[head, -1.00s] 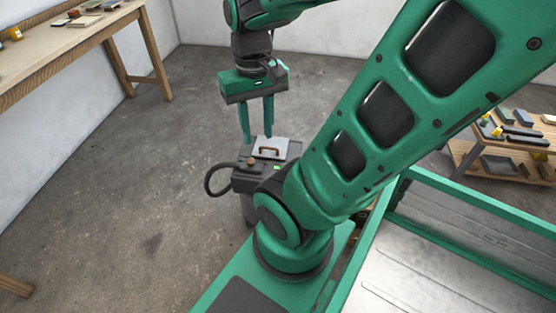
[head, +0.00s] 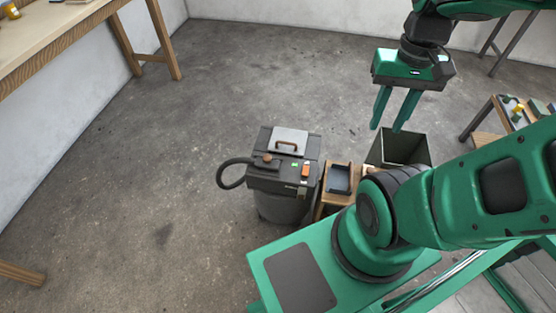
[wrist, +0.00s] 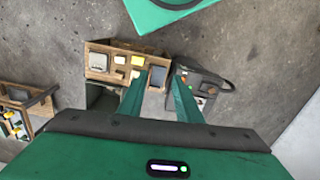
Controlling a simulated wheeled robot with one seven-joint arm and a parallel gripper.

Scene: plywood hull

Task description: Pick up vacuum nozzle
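A grey shop vacuum (head: 283,172) with a black hose (head: 230,174) looping from its left side stands on the floor in the head view. It also shows in the wrist view (wrist: 207,88), right of my fingers. I cannot make out a separate vacuum nozzle in either view. My gripper (head: 387,127) hangs in the air to the right of the vacuum, above a dark open bin (head: 402,148). Its two green fingers are apart with nothing between them, also in the wrist view (wrist: 158,77).
A wooden organizer (wrist: 98,75) with several small items stands beside the vacuum. A wooden cart (wrist: 30,105) with tools is at the wrist view's left. A workbench (head: 75,35) is at the head view's upper left. Floor left of the vacuum is clear.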

